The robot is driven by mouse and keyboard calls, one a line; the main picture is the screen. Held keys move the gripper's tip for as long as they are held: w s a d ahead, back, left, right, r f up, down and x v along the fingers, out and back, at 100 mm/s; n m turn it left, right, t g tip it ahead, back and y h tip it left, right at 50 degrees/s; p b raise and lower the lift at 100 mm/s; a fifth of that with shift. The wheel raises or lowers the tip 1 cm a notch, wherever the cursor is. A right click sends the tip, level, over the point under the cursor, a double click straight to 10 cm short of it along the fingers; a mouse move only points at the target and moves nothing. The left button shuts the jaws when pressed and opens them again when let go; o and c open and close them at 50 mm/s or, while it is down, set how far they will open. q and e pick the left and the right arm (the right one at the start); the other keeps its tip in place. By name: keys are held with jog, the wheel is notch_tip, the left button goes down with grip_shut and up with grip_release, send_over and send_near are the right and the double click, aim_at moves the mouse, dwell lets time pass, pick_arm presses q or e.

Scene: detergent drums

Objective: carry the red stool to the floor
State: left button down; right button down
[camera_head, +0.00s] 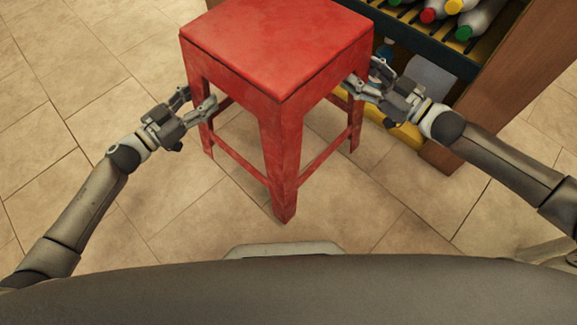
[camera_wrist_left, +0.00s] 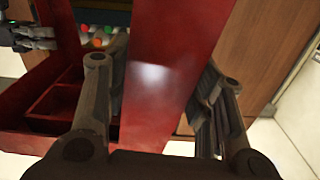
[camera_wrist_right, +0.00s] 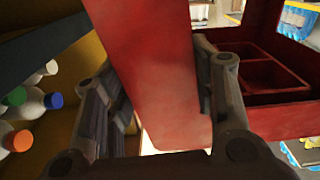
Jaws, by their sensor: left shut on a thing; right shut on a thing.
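The red stool (camera_head: 277,42) stands upright in front of me in the head view, with its square seat on top and legs joined by low rails. My left gripper (camera_head: 196,101) is shut on its left leg, a little below the seat. My right gripper (camera_head: 369,86) is shut on its right leg at a similar height. In the left wrist view a red leg (camera_wrist_left: 168,75) lies between the fingers. In the right wrist view a red leg (camera_wrist_right: 155,70) lies between the fingers too. I cannot tell whether the feet touch the floor (camera_head: 160,215).
A wooden shelf unit (camera_head: 505,85) with bottles (camera_head: 480,18) stands close behind the stool on the right, near my right gripper. A yellow lower edge (camera_head: 404,132) shows there. The tiled floor on the left and in front is clear.

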pick_arm(q)
jog(key=shift+s+d+f, duration=0.1)
jog(key=shift+d+f, duration=0.15)
jog(key=shift+d, duration=0.05)
pick_arm(e)
jog(key=shift+s+a+f, duration=0.1)
jog(key=shift+a+f, duration=0.15)
jog(key=shift+a, duration=0.05)
pick_arm(q)
jog(key=shift+f+b, duration=0.2)
jog(key=shift+b, duration=0.15)
pick_arm(e)
jog(key=shift+f, duration=0.25)
